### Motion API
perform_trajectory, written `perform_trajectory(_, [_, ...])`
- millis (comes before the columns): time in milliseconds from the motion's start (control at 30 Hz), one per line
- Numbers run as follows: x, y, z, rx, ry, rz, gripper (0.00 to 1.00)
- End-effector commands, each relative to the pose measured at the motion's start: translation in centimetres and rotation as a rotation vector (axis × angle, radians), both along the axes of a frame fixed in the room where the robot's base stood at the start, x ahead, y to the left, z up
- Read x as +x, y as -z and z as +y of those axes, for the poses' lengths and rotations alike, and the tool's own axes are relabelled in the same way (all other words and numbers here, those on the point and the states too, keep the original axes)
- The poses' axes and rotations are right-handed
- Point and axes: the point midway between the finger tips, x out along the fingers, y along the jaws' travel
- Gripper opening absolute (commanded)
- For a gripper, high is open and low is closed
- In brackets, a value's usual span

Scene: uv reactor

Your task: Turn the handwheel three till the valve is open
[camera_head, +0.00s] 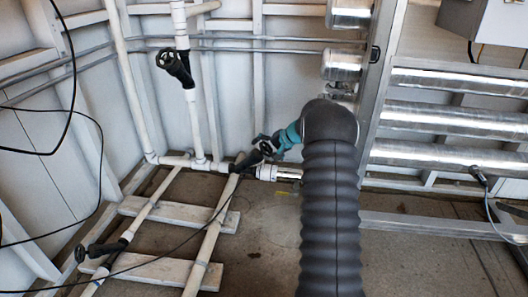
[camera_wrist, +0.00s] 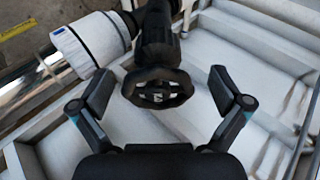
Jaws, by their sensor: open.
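A black handwheel (camera_wrist: 158,88) on a black valve body (camera_wrist: 157,38) shows in the middle of the wrist view. My gripper (camera_wrist: 162,75) is open, with one finger on each side of the wheel and a visible gap at both sides. In the head view, my gripper (camera_head: 264,143) is by this handwheel (camera_head: 267,147) on the low pipe, and my arm partly hides the area. I see no number on the wheel and cannot tell how far the valve is open.
Another black handwheel (camera_head: 165,59) is on the upright white pipe, and one more (camera_head: 80,253) is at the lower left. Black cables (camera_head: 100,170) hang at the left. Bare floor (camera_head: 268,235) lies beside my arm.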

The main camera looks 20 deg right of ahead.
Motion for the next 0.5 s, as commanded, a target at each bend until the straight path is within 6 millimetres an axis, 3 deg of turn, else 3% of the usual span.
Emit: perform_trajectory(500, [0.2,-8.2,0.0,-0.002,-0.001,-0.005,1.0])
